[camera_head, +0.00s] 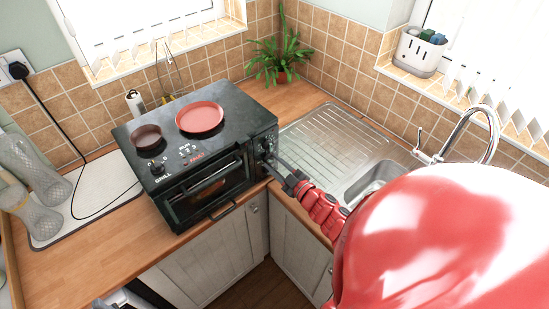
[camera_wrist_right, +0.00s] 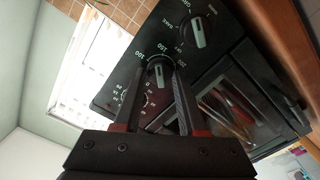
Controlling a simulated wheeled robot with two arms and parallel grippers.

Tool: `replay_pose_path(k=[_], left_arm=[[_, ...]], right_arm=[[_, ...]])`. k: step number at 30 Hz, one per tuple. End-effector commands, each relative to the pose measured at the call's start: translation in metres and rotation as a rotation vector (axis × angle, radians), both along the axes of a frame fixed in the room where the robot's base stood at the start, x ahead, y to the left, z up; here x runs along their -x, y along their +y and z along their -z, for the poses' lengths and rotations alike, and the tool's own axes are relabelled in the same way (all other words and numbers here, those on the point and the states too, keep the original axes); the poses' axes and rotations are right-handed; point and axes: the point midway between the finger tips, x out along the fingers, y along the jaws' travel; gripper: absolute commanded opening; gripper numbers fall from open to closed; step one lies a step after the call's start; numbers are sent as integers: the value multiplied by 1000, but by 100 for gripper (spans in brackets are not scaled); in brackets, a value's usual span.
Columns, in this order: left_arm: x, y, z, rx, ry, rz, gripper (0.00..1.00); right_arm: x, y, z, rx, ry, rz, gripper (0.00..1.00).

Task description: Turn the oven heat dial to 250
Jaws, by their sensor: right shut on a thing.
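The black countertop oven (camera_head: 200,150) stands on the wooden worktop, with its controls beside the glass door. In the right wrist view, the heat dial (camera_wrist_right: 159,70) is a dark round knob with a pale bar, ringed by printed numbers. My right gripper (camera_wrist_right: 157,80) is shut on this dial, one finger on each side of it. In the head view, my right gripper (camera_head: 277,166) reaches the oven's right-hand control end from the right, and it hides part of the controls. I cannot read for sure which number the dial points at. My left gripper is not in view.
A second knob (camera_wrist_right: 198,36) with printed modes sits beside the heat dial. A red hotplate (camera_head: 200,117) and a smaller brown one (camera_head: 147,138) are on top. The steel sink (camera_head: 335,150) and tap (camera_head: 485,125) lie to the right. A plant (camera_head: 281,60) stands behind.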

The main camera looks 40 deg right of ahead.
Motion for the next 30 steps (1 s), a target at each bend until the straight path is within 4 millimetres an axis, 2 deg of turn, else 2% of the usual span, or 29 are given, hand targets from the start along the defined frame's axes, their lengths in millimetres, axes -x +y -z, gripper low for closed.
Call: replay_pose_path(k=[3, 12, 30], left_arm=[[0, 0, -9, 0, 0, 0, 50], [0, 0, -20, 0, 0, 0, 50], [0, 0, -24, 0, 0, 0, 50]], right_arm=[[0, 0, -2, -110, 11, -1, 0], [0, -1, 0, -392, 35, 1, 0], [1, 0, 2, -960, 79, -1, 0]])
